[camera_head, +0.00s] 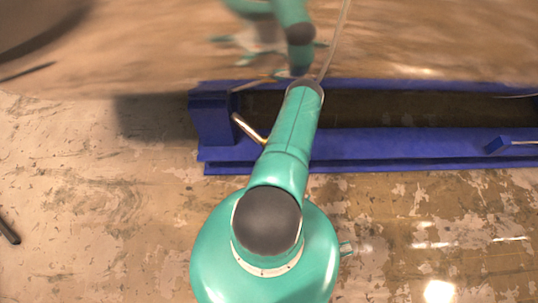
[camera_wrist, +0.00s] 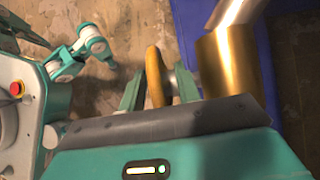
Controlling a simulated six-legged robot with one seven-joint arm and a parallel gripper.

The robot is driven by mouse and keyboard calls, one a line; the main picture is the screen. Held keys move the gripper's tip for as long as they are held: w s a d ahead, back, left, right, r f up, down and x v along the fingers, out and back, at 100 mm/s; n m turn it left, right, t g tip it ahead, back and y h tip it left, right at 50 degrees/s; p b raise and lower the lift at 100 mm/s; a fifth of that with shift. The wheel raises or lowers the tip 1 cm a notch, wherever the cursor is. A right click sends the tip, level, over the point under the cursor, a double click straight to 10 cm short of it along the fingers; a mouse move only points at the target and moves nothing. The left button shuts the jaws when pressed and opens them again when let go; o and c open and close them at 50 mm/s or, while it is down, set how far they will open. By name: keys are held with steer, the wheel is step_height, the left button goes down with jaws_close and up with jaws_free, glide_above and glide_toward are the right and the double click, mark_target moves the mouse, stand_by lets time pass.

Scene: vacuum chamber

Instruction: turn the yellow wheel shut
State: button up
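The yellow wheel (camera_wrist: 156,76) shows nearly edge-on in the wrist view, as an upright rim just past my gripper. My gripper (camera_wrist: 158,84) has its two green fingers apart, one on each side of the rim. A gap shows between the left finger and the rim. On the right, a pale hub or stem fills part of the space between rim and finger. I cannot tell whether the right finger touches it. In the head view my arm covers the wheel and my gripper, so neither shows there.
A brass cylinder (camera_wrist: 228,62) stands close to the right of my gripper. A blue frame (camera_head: 400,143) runs along the foot of the shiny curved chamber wall (camera_head: 430,45), which mirrors my arm. A metal rod (camera_head: 248,128) sticks out left of my arm. The worn floor (camera_head: 95,210) is mostly clear.

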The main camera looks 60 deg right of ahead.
steer(key=v, duration=1.3)
steer(key=shift+a+f, duration=0.1)
